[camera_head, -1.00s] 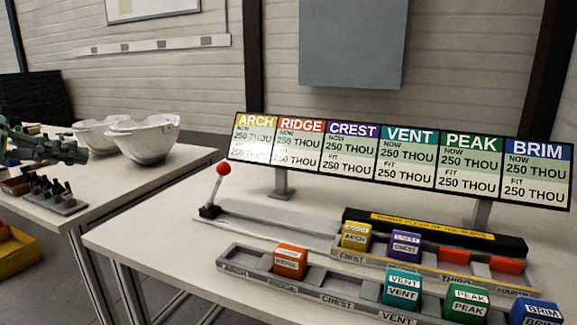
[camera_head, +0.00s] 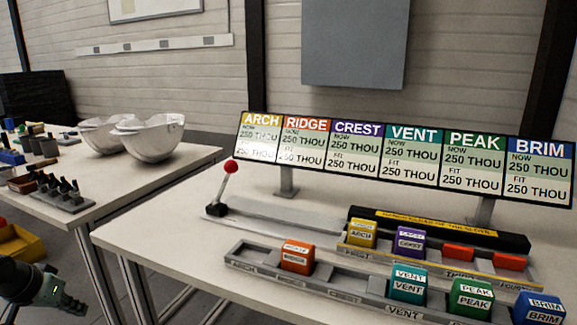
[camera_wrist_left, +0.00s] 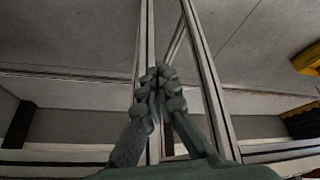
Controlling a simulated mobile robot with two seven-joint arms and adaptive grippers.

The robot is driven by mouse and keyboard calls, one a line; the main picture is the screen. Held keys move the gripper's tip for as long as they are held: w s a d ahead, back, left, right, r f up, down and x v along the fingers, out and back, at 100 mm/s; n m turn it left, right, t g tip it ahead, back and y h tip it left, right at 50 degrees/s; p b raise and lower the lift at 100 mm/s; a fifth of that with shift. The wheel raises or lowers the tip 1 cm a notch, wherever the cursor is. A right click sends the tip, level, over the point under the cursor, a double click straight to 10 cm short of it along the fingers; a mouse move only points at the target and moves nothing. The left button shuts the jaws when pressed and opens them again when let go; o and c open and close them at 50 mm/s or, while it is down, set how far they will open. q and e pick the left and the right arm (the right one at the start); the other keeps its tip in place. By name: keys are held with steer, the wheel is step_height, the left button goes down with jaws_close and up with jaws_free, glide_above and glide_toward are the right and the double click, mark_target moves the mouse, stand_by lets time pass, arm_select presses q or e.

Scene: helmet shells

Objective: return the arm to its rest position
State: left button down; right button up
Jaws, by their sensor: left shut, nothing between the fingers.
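My left gripper (camera_head: 70,299) is low at the left edge of the head view, below the table tops and in front of the table legs. It is shut and empty. In the left wrist view its fingers (camera_wrist_left: 158,85) meet at the tips, with grey floor and metal table legs (camera_wrist_left: 205,75) behind them. My right gripper does not show in either view.
The left table (camera_head: 115,205) carries two white helmet shells (camera_head: 152,138) and a small rack (camera_head: 62,193). The right table (camera_head: 150,240) holds a red-knobbed lever (camera_head: 230,168), labelled blocks in trays and a sign board (camera_head: 400,155). A yellow bin (camera_head: 30,248) stands at the left.

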arm_select(q)
steer(key=s+a+f+m+g+y, duration=0.1)
steer(key=s+a+f+m+y, duration=0.25)
steer(key=s+f, duration=0.45)
steer(key=s+a+f+m+y, duration=0.3)
steer(key=s+f+m+y, duration=0.1)
steer(key=s+f, duration=0.4)
steer(key=s+d+f+n+h, duration=0.1)
steer(key=d+f, duration=0.3)
steer(key=d, duration=0.5)
steer(key=s+d+f+n+g+h, duration=0.1)
steer(key=s+d+f+n+h, duration=0.1)
steer(key=d, duration=0.8)
steer(key=s+d+f+n+h, duration=0.2)
steer(key=d+f, duration=0.4)
steer(key=d, duration=0.4)
steer(key=shift+s+d+f+g+h, duration=0.2)
steer(key=shift+s+f+g+h, duration=0.3)
steer(key=shift+s, duration=0.6)
